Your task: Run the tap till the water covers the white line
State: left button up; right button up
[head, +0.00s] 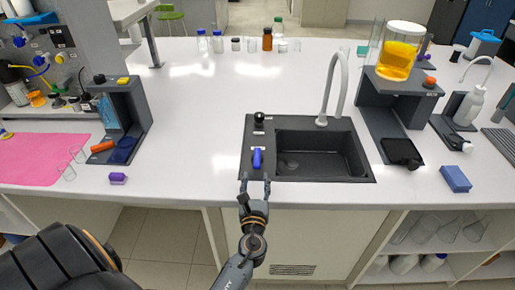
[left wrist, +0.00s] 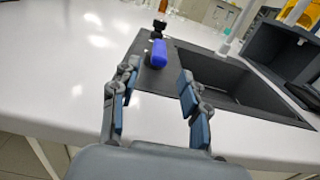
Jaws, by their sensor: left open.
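The dark sink (head: 350,166) is set into the white bench, with a pale curved tap spout (head: 343,75) behind it. I see no water stream from the spout, and I cannot make out a white line in the basin. A blue lever (head: 257,158) and a black knob (head: 259,118) sit on the panel left of the basin. The lever also shows in the left wrist view (left wrist: 158,53). My left gripper (head: 255,181) is open and empty at the bench's front edge, just short of the lever, with its fingers either side of the lever's line. My right gripper is not in view.
A dark stand with a yellow-filled vessel (head: 396,60) stands right of the sink. Bottles (head: 267,39) line the back. The bench left of the sink is clear.

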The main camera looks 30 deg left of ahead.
pick_arm(q)
send_near(257, 152)
jog(key=shift+x, duration=1.2)
jog(key=x, duration=0.2)
jog(key=b+x, duration=0.1)
jog(key=shift+w+a+f, duration=0.15)
jog(key=shift+w+f, duration=0.05)
jog(key=shift+w, duration=0.15)
jog(key=shift+x, duration=1.25)
jog(key=shift+w+a+b, duration=0.15)
jog(key=shift+w+b, duration=0.15)
jog(key=shift+w+a, duration=0.15)
jog(key=shift+w, duration=0.05)
jog(key=shift+w+a+r, duration=0.1)
jog(key=shift+c, duration=0.5)
jog(key=c, duration=0.7)
grip_shut()
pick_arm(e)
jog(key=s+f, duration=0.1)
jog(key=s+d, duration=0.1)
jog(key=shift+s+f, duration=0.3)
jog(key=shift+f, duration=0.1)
